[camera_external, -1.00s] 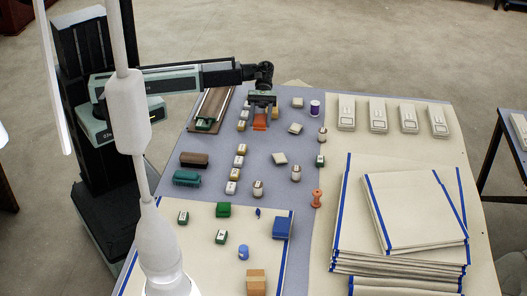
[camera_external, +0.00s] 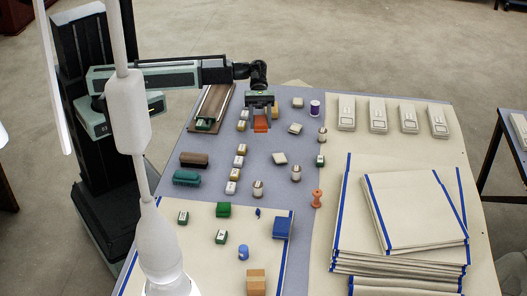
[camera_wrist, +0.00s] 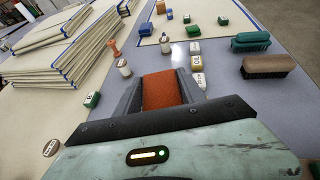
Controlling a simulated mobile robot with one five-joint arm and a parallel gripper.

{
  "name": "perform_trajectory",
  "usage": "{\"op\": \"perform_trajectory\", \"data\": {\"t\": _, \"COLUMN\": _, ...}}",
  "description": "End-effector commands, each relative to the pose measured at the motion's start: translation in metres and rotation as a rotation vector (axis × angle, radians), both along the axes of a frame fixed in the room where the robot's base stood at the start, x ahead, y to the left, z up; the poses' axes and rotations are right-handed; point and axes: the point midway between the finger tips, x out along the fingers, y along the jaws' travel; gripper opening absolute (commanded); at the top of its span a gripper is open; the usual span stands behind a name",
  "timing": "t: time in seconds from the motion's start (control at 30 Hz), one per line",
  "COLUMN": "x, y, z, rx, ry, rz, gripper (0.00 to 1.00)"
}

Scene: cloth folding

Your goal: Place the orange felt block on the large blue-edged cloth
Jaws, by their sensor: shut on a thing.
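My gripper (camera_external: 260,112) is shut on the orange felt block (camera_external: 260,125), over the far part of the grey-blue table. In the wrist view the orange block (camera_wrist: 160,90) sits between the two fingers. I cannot tell its exact height above the table. A large cream cloth with blue edges (camera_external: 195,255) lies flat at the near left of the table, well nearer the camera than my gripper. Part of it is hidden behind a white pole. It also shows at the top of the wrist view (camera_wrist: 182,12), beyond the block.
On the cloth lie a green block (camera_external: 223,210), a blue block (camera_external: 282,228), a tan block (camera_external: 257,281) and small pieces. Brown (camera_external: 194,159) and teal (camera_external: 187,178) brushes lie left. Small labelled blocks (camera_external: 237,162) form a row mid-table. Stacked blue-edged cloths (camera_external: 400,268) stand right.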

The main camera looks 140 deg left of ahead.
Motion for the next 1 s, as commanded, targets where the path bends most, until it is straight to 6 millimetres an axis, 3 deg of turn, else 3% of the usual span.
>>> {"op": "perform_trajectory", "data": {"t": 0.17, "x": 0.039, "y": -0.065, "z": -0.007, "rx": 0.001, "ry": -0.003, "rz": -0.048, "gripper": 0.07}}
{"op": "perform_trajectory", "data": {"t": 0.27, "x": 0.064, "y": -0.116, "z": -0.012, "rx": 0.0, "ry": -0.004, "rz": -0.096, "gripper": 0.07}}
{"op": "perform_trajectory", "data": {"t": 0.5, "x": 0.107, "y": -0.26, "z": -0.023, "rx": 0.003, "ry": -0.013, "rz": -0.261, "gripper": 0.07}}
{"op": "perform_trajectory", "data": {"t": 0.7, "x": 0.114, "y": -0.379, "z": -0.032, "rx": 0.004, "ry": -0.017, "rz": -0.435, "gripper": 0.07}}
{"op": "perform_trajectory", "data": {"t": 0.8, "x": 0.113, "y": -0.425, "z": -0.035, "rx": 0.003, "ry": -0.017, "rz": -0.508, "gripper": 0.07}}
{"op": "perform_trajectory", "data": {"t": 0.9, "x": 0.112, "y": -0.456, "z": -0.037, "rx": 0.002, "ry": -0.017, "rz": -0.559, "gripper": 0.07}}
{"op": "perform_trajectory", "data": {"t": 1.0, "x": 0.11, "y": -0.472, "z": -0.037, "rx": 0.003, "ry": -0.017, "rz": -0.584, "gripper": 0.07}}
